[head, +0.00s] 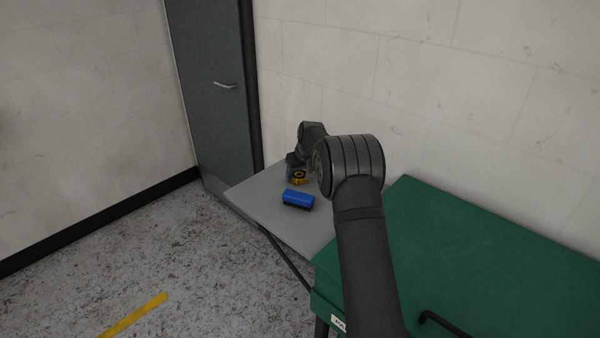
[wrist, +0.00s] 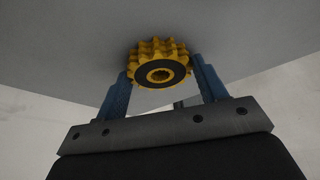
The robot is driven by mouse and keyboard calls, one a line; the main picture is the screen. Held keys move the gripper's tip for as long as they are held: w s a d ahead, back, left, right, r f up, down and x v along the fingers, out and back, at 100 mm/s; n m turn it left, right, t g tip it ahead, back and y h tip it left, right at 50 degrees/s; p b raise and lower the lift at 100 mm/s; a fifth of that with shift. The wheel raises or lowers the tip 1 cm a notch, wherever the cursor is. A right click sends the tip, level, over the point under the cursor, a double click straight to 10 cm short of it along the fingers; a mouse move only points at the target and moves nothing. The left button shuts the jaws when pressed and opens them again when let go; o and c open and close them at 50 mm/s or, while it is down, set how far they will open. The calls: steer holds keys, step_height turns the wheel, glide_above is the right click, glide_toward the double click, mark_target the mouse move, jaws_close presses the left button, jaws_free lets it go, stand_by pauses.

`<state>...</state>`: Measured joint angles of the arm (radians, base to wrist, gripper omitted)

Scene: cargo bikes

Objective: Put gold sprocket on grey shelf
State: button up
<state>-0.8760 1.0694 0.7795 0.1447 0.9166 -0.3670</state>
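The gold sprocket (head: 299,181) is a thick yellow toothed wheel with a dark face and a gold centre hole. It is at the far part of the grey shelf (head: 258,200) in the head view. In the wrist view the sprocket (wrist: 158,48) sits between the blue fingertips of my gripper (wrist: 160,68), which close against its two sides. In the head view my gripper (head: 296,173) is partly hidden by my arm. I cannot tell whether the sprocket touches the shelf.
A blue block with a dark underside (head: 298,198) lies on the shelf, nearer than the sprocket. A green box top (head: 480,260) adjoins the shelf at right. A wall stands behind and a dark door (head: 215,90) at back left. The shelf's left part is clear.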

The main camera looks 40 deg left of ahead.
mark_target(297, 172)
steer(key=o, duration=0.4)
steer(key=shift+r, duration=0.15)
steer(key=v, duration=1.2)
steer(key=x, duration=1.2)
step_height(297, 172, up, 2)
steer(key=shift+r, duration=0.95)
